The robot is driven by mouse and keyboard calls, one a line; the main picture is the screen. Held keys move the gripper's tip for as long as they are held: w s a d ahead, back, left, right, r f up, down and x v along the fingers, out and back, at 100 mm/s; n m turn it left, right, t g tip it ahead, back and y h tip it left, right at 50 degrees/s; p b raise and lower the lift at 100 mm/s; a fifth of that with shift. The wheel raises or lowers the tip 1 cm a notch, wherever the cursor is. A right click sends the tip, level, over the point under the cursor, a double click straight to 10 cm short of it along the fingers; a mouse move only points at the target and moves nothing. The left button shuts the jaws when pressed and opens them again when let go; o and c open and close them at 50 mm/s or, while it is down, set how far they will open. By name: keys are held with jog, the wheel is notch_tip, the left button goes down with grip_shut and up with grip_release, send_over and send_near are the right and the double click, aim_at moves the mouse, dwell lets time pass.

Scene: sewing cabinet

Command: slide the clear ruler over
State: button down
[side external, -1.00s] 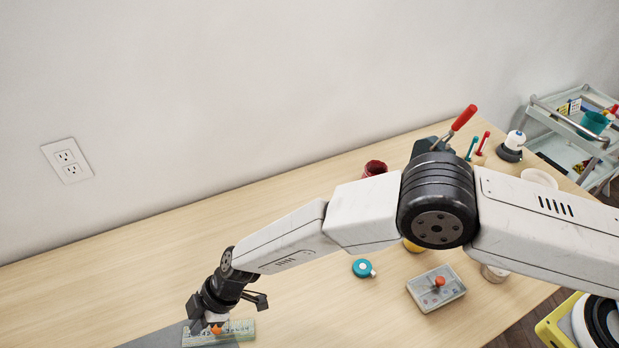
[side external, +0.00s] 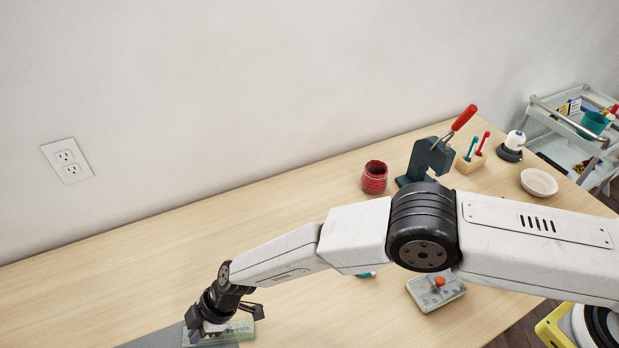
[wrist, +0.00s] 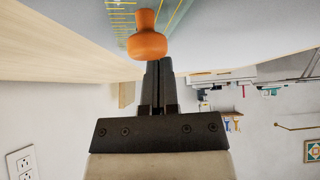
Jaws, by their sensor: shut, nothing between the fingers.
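The clear ruler (side external: 232,333), pale green with markings, lies on the grey mat (side external: 158,339) at the lower left of the side view. My gripper (side external: 198,335) is down at the ruler's left part. In the wrist view my gripper (wrist: 159,66) has its two fingers together, with nothing between them. An orange knob (wrist: 147,42) stands right by the fingertips there; I cannot tell whether they touch. My gripper hides the knob in the side view.
My arm crosses above the table.

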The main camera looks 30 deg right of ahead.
jog(key=shift+d, duration=1.25)
jog(key=d, duration=2)
jog(key=shift+d, duration=0.25)
jog(key=shift+a, duration=0.1)
jog(key=shift+a, duration=0.7)
jog(key=a, duration=0.2)
jog(key=shift+a, duration=0.35)
jog(key=v, duration=1)
